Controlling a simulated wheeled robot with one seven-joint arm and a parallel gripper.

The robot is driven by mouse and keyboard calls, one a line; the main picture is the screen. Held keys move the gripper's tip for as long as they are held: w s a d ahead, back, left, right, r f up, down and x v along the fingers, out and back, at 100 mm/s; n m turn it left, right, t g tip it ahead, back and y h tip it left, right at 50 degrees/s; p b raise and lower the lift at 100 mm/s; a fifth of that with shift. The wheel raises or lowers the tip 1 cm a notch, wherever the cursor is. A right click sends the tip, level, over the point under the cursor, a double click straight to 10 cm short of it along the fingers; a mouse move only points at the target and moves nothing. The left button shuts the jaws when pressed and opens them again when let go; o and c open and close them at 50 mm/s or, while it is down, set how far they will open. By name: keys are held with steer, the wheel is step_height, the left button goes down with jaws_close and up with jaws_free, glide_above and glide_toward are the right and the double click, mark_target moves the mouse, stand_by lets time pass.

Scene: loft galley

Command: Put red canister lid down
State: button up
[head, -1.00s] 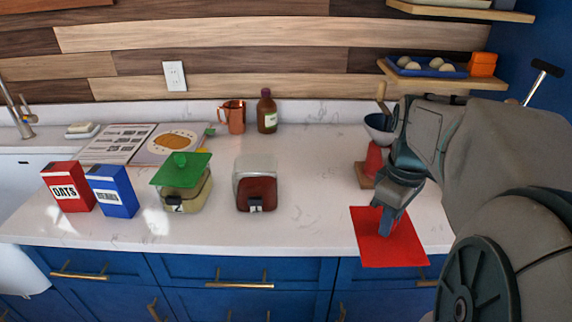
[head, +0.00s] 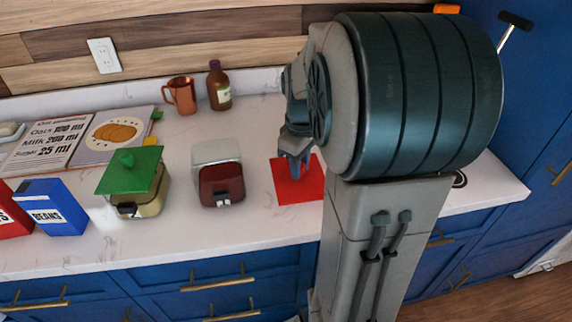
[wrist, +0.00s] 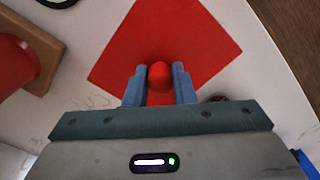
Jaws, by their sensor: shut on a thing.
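The red canister lid (head: 287,185) is a flat red square, seen at the right part of the white counter, partly behind my arm. In the wrist view the lid (wrist: 193,35) spreads below my fingers, and its round red knob (wrist: 159,75) sits between them. My gripper (wrist: 159,78) is shut on this knob; in the head view my gripper (head: 296,165) points down at the lid. I cannot tell whether the lid touches the counter or hangs just above it. The red canister (head: 221,186) stands to its left, with no lid on it.
A canister with a green lid (head: 130,175), a blue beans box (head: 52,208) and a red box stand further left. A copper mug (head: 181,96) and brown bottle (head: 219,88) stand behind. A red object on a wooden board (wrist: 45,60) is near the lid.

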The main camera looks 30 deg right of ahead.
steer(key=shift+w+a+f, duration=0.2)
steer(key=shift+w+f, duration=0.2)
steer(key=shift+w, duration=0.15)
steer(key=shift+f, duration=1.95)
steer(key=shift+f, duration=0.15)
steer(key=o, duration=1)
